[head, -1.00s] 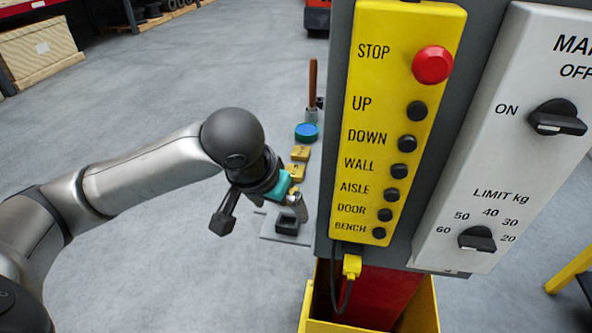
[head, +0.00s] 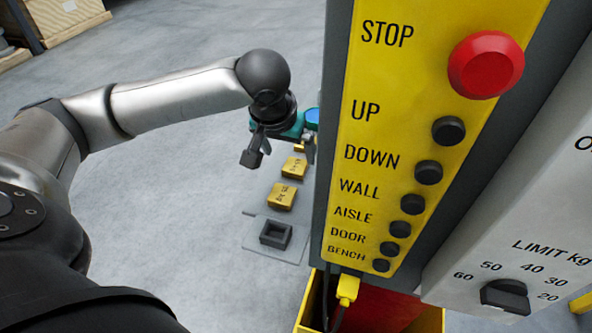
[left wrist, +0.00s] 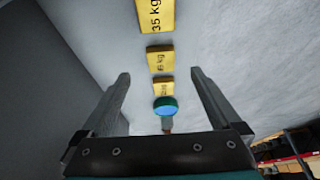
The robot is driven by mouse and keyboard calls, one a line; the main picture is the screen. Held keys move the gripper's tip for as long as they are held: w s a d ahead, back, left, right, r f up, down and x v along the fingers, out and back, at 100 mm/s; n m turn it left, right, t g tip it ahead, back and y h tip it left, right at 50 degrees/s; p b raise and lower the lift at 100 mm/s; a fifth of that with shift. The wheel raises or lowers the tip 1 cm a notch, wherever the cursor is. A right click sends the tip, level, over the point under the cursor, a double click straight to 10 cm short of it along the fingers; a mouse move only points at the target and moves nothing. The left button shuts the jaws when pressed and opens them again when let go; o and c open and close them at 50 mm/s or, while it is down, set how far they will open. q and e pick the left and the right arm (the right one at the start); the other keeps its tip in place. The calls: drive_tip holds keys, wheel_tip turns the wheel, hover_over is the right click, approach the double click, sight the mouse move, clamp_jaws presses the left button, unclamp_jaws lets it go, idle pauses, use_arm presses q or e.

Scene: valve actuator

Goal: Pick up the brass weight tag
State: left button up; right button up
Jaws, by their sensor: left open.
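Three yellow brass-coloured tags lie in a row beyond the yellow control panel. The left wrist view shows a large tag marked "35 kg" (left wrist: 156,14), a smaller tag (left wrist: 160,60) and a third tag (left wrist: 163,87). There my left gripper (left wrist: 160,76) has its fingers spread, with nothing held between them. I cannot tell which tag the task means. My right gripper is out of view.
A dark square holder (head: 276,234) sits on a grey plate (head: 256,235) near the tags. A blue-topped round thing (left wrist: 165,106) stands past the tags. The yellow control panel (head: 390,130) stands close on the right. Open floor lies to the left.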

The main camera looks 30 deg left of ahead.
sight(294, 168)
use_arm(q)
drive_tip(key=shift+x, duration=0.9)
drive_tip(key=shift+w+f, duration=0.25)
drive_tip(key=shift+f, duration=0.15)
drive_tip(key=shift+w+a+f+b, duration=0.1)
drive_tip(key=shift+w+f+b, duration=0.05)
drive_tip(key=shift+f+b, duration=0.2)
drive_tip(key=b+x, duration=0.1)
drive_tip(key=x, duration=0.3)
drive_tip(key=shift+w+a+f, duration=0.1)
drive_tip(key=shift+f, duration=0.1)
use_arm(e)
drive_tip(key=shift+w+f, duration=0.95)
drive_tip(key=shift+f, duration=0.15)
use_arm(q)
drive_tip(key=c, duration=1.5)
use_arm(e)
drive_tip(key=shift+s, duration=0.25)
use_arm(q)
drive_tip(key=shift+r, duration=0.1)
drive_tip(key=shift+c, duration=0.2)
